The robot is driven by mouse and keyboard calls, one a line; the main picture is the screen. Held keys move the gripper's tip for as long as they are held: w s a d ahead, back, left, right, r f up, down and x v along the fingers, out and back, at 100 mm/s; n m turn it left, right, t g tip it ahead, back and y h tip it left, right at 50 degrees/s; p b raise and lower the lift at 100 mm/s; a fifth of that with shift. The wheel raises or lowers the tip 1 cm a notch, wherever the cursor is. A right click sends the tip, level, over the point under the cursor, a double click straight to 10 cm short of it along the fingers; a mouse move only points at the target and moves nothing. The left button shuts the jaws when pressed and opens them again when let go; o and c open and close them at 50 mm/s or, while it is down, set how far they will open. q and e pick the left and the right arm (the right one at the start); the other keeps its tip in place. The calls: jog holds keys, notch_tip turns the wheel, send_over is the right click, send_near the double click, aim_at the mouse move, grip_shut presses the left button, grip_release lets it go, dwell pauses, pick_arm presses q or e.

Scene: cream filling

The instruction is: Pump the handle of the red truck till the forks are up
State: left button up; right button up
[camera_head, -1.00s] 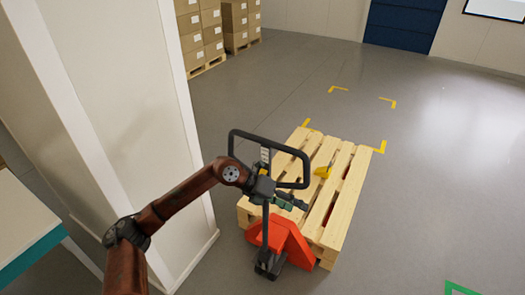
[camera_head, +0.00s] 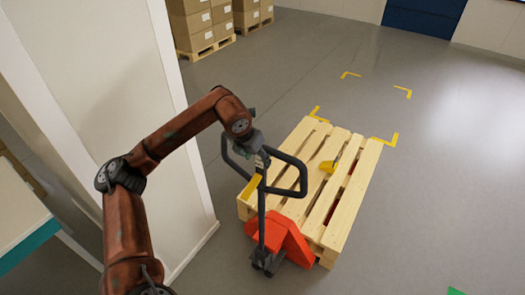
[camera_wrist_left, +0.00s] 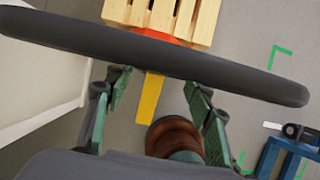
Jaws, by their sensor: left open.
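The red pallet truck (camera_head: 283,238) stands at the near end of a wooden pallet, its forks hidden by the pallet. Its dark handle rises on a shaft (camera_head: 262,215) to a loop (camera_head: 303,178). My left gripper (camera_head: 256,146) is at the loop's upper left side in the head view, its fingers mostly hidden. In the left wrist view my left gripper (camera_wrist_left: 157,92) is open, with nothing between its fingers. The handle's dark bar (camera_wrist_left: 200,66) crosses that view just beyond the fingertips; I cannot tell whether they touch. My right gripper is not in view.
The wooden pallet (camera_head: 352,195) has a yellow object (camera_head: 329,166) on it. A white wall (camera_head: 105,100) stands close at the left. Stacked boxes (camera_head: 196,26) are at the back left. Yellow corner marks (camera_head: 403,91) lie on the open floor beyond.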

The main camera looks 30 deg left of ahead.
aim_at(259, 164)
pick_arm(q)
jog(key=shift+w+f, duration=0.2)
jog(key=shift+f, duration=0.15)
jog(key=x, duration=0.3)
jog(key=shift+s+f, duration=0.1)
jog(key=shift+f, duration=0.05)
jog(key=shift+p+x, duration=0.3)
jog(key=shift+x, duration=0.9)
jog(key=shift+f, duration=0.2)
jog(key=shift+w+f, duration=0.25)
jog(key=c, duration=0.8)
grip_shut()
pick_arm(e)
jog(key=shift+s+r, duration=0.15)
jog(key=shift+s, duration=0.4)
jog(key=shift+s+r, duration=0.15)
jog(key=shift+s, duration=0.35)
